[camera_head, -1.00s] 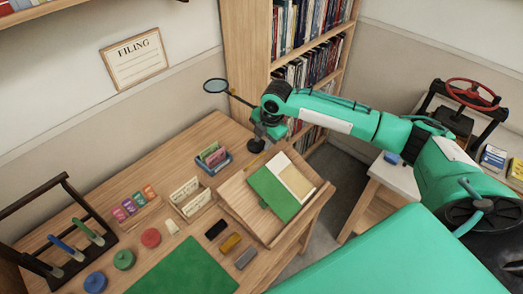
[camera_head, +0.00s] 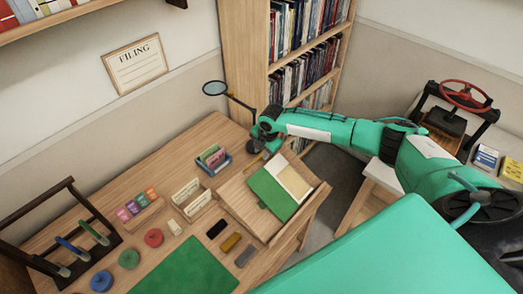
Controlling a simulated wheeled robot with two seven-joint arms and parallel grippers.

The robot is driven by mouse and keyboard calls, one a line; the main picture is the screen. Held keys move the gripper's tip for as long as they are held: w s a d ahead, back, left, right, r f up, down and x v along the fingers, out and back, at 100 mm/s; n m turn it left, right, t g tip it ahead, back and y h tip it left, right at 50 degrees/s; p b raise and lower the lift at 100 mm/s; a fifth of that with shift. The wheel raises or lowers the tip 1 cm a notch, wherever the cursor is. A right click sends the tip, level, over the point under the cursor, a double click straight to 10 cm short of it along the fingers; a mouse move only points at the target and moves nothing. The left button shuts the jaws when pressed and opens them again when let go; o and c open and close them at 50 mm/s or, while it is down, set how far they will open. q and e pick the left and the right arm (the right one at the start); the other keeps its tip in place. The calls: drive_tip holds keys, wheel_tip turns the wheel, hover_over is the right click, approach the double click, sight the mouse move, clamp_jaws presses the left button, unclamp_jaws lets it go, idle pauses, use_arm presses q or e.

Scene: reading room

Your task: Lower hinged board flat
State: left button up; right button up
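The hinged board (camera_head: 238,203) is a wooden slanted reading board at the right end of the desk, still tilted up. A green and cream open book or folder (camera_head: 266,193) rests on it. My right gripper (camera_head: 262,152) is just behind the board's raised far edge, beside the magnifier's stand. Its fingers are small, dark and partly hidden, so I cannot tell whether they are open or touch the board. My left gripper is not in view.
A magnifier (camera_head: 215,88) on an arm rises behind my gripper. A bookcase (camera_head: 245,60) is behind; a red-wheeled press (camera_head: 462,97) stands right.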

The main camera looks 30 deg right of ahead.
sight(253, 161)
drive_tip(key=shift+x, duration=0.8)
clamp_jaws()
drive_tip(key=w+f+g+b, duration=0.1)
drive_tip(key=f+b, duration=0.2)
drive_tip(key=b, duration=0.1)
drive_tip(key=w+a+f+g+b, duration=0.1)
drive_tip(key=w+f+b, duration=0.1)
drive_tip(key=f+b, duration=0.1)
drive_tip(key=w+f+g+h+b, duration=0.1)
drive_tip(key=f+b, duration=0.2)
drive_tip(key=b, duration=0.2)
drive_tip(key=shift+w+a, duration=0.25)
drive_tip(key=shift+w, duration=0.05)
drive_tip(key=shift+w+f+b, duration=0.15)
drive_tip(key=shift+f+b, duration=0.35)
drive_tip(key=shift+b, duration=0.25)
drive_tip(key=shift+a, duration=0.1)
